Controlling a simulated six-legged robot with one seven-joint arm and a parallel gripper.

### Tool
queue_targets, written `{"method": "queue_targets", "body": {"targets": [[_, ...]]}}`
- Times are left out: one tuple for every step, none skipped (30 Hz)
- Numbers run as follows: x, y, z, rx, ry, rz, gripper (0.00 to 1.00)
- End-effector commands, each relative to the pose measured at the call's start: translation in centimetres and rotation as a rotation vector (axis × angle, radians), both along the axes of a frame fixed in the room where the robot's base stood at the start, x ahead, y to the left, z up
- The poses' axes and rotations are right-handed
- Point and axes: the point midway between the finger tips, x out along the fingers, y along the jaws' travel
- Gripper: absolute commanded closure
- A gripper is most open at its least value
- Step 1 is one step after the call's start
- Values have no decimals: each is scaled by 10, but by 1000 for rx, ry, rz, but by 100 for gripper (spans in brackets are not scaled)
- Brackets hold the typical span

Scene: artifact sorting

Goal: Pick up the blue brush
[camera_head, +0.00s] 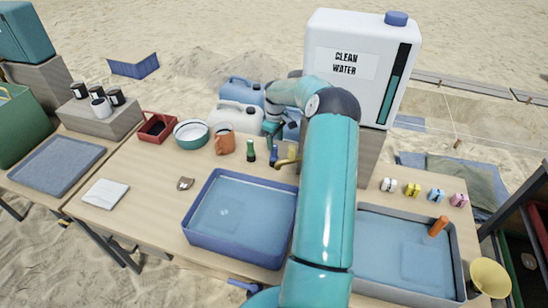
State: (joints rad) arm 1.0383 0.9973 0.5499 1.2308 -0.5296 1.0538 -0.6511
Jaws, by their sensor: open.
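A small blue upright object (273,156), which looks like the blue brush, stands on the wooden table behind the blue-rimmed basin. It is too small to make out bristles. A similar green object (250,150) stands just to its left. My gripper (271,132) is open, just above and behind the blue object, with its fingers partly lost against my arm and the jugs. I cannot tell whether it touches the blue object. A brass-coloured tap (287,162) is close on the right.
The water-filled basin (240,215) lies in front; another basin (400,255) with an orange object (438,227) is right. An orange-brown jug (225,140), round bowl (191,133) and red tray (156,127) stand left. The clean water tank (360,60) rises behind. The left tabletop has free room.

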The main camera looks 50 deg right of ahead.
Motion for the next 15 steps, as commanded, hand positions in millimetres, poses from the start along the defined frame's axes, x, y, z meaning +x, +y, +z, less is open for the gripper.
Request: {"method": "queue_targets", "body": {"targets": [[0, 0, -3, 1, 0, 0, 48], [0, 1, -6, 2, 0, 1, 48], [1, 1, -9, 2, 0, 1, 48], [1, 1, -13, 3, 1, 1, 48], [1, 1, -17, 3, 1, 1, 48], [2, 1, -24, 4, 1, 1, 48], [2, 2, -29, 4, 1, 0, 48], [3, 2, -34, 4, 1, 0, 48], [3, 2, -40, 4, 1, 1, 48], [3, 2, -44, 3, 1, 1, 48], [3, 2, -47, 3, 1, 1, 48], [3, 1, -50, 1, 0, 1, 48], [3, 1, -52, 1, 0, 1, 48], [3, 1, -53, 0, -1, 1, 48], [4, 1, -54, 0, -1, 0, 48]]}}
